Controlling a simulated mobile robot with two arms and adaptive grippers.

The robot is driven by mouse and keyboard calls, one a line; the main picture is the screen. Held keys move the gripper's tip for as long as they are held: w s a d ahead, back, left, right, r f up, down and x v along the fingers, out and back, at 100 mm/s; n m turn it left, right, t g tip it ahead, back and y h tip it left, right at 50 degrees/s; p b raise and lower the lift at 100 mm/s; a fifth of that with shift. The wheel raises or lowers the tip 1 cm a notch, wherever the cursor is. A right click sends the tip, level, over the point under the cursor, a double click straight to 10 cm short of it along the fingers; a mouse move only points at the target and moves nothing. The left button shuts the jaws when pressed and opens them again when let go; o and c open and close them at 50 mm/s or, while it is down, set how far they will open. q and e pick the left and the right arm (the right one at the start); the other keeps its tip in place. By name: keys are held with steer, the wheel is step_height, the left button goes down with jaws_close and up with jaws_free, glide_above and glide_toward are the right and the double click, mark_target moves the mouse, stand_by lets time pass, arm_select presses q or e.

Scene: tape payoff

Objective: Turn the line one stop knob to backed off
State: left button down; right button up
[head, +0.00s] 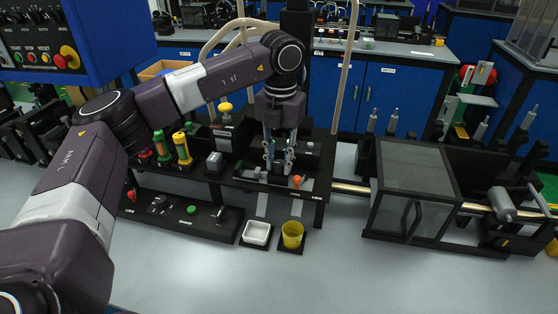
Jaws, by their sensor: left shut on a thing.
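My left arm comes in from the left and reaches over the black fixture (232,182) in the middle of the bench. Its gripper (278,163) points straight down into the fixture, with its fingers close together around a small part there. That part sits where the line one stop knob would be, but the fingers hide it, so its shape and setting cannot be read. A small orange knob (297,181) shows just right of the fingertips, apart from them. My right gripper is not in view.
A white tray (257,233) and a yellow cup (292,235) stand in front of the fixture. Green and yellow posts (182,148) stand left of it. A clear-walled black box (414,190) stands on the right.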

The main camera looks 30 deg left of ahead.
mark_target(280, 163)
arm_select(q)
steer(key=shift+w+r, duration=0.1)
steer(key=c, duration=1.7)
jaws_free()
steer(key=shift+o, duration=0.2)
step_height(280, 163, up, 12)
steer(key=shift+d, duration=0.1)
